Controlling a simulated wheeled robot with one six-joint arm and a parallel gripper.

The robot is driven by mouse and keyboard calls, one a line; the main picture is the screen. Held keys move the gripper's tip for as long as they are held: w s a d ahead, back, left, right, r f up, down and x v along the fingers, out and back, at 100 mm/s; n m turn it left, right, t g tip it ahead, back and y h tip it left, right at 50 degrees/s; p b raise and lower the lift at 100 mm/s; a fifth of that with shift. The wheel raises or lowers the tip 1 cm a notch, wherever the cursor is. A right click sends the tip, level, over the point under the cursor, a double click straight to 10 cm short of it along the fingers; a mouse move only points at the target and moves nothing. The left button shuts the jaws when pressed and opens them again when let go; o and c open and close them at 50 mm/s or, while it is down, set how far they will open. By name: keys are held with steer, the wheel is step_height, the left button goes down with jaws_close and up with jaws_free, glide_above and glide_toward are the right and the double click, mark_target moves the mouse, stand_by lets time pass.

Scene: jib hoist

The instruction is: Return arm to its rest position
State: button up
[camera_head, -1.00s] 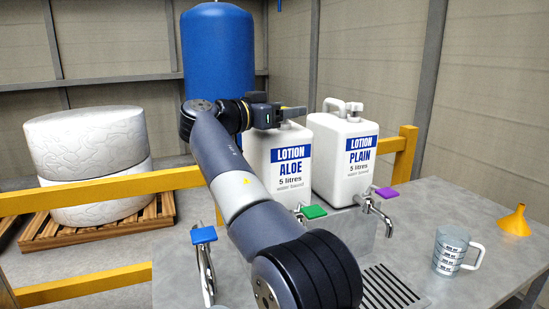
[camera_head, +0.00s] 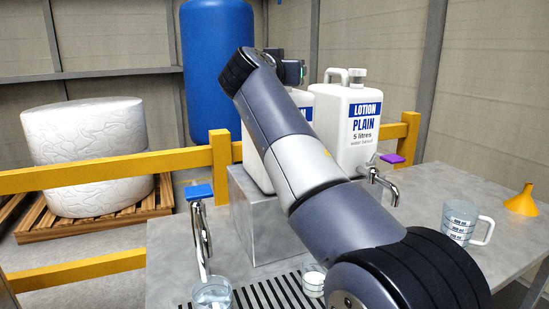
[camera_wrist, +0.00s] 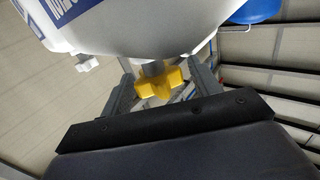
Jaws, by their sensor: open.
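My arm stretches from the lower right up to the upper middle of the head view and is bent there. My gripper (camera_head: 292,72) shows only in part behind the bend, near the top of a white lotion container (camera_head: 252,165) that the arm largely hides. In the wrist view my gripper (camera_wrist: 161,88) has its two fingers spread apart. A yellow knob (camera_wrist: 158,82) appears between them, below a white container (camera_wrist: 150,25) with a blue label. I cannot tell whether the fingers touch the knob.
The PLAIN lotion container (camera_head: 357,125) stands behind the purple tap (camera_head: 385,180). A blue-handled tap (camera_head: 200,225) rises left of the metal block (camera_head: 262,230). Clear cups (camera_head: 212,293) stand by the drain grate. A measuring jug (camera_head: 462,222) and orange funnel (camera_head: 522,200) are right. Yellow rails (camera_head: 110,165) run behind.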

steer(key=n+y+p, duration=0.1)
steer(key=n+y, duration=0.1)
steer(key=y, duration=0.1)
steer(key=shift+d+r+t, duration=0.1)
steer(key=shift+r+t, duration=0.05)
steer(key=shift+t, duration=0.15)
steer(key=shift+r+n+y+p, duration=0.15)
steer(key=shift+n+y+p, duration=0.55)
steer(key=shift+y+p, duration=0.5)
steer(key=shift+n+y+p, duration=0.3)
steer(key=shift+p, duration=0.6)
steer(key=shift+n+y+p, duration=0.3)
steer(key=shift+y+p, duration=0.3)
steer(key=shift+p, duration=0.65)
steer(key=shift+w+f+n+y+p, duration=0.1)
steer(key=shift+f+n+y+p, duration=0.3)
steer(key=shift+p, duration=0.8)
steer(key=shift+r, duration=0.2)
